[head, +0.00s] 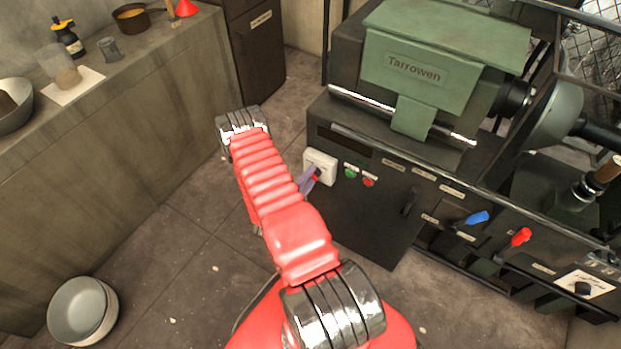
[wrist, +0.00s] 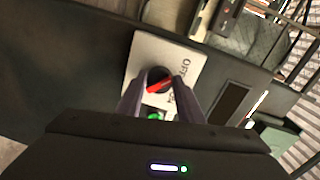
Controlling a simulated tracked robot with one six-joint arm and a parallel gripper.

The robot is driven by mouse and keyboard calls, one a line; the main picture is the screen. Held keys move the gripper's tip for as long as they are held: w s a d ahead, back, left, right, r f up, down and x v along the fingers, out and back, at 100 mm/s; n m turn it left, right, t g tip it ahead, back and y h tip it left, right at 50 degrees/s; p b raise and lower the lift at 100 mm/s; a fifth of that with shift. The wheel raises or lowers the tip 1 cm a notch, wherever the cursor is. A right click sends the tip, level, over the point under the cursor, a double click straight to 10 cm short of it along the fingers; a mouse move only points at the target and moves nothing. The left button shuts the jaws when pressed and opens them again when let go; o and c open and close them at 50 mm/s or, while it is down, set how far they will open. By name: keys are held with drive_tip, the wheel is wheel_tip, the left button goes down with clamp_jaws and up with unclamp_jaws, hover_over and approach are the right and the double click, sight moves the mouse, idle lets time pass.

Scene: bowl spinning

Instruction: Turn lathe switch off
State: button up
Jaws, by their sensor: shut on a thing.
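The lathe switch is a white plate (head: 320,160) on the lathe's dark front, left of a green and a red button. In the wrist view the plate (wrist: 152,48) shows the word OFF and a dark round knob with a red bar (wrist: 159,85). The red bar lies slanted, and I cannot tell which label it points to. My gripper (wrist: 157,80) has its two purple-grey fingers on either side of the knob, shut on it. In the head view my gripper (head: 311,178) is at the plate, partly hidden by my arm.
The lathe (head: 415,70) has a green cover and a grey bowl (head: 560,105) at its right. Blue (head: 478,217) and red (head: 521,237) levers stick out from its front. A workbench (head: 100,165) stands at left.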

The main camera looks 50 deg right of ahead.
drive_tip(key=shift+w+n, duration=0.1)
drive_tip(key=shift+n, duration=0.2)
drive_tip(key=o, duration=1.1)
drive_tip(key=shift+c, duration=0.2)
drive_tip(key=shift+a, duration=0.1)
drive_tip(key=s+a, duration=0.1)
drive_tip(key=a, duration=1.2)
drive_tip(key=shift+s+a+r, duration=0.2)
drive_tip(key=shift+a+r, duration=0.1)
drive_tip(key=shift+r, duration=0.1)
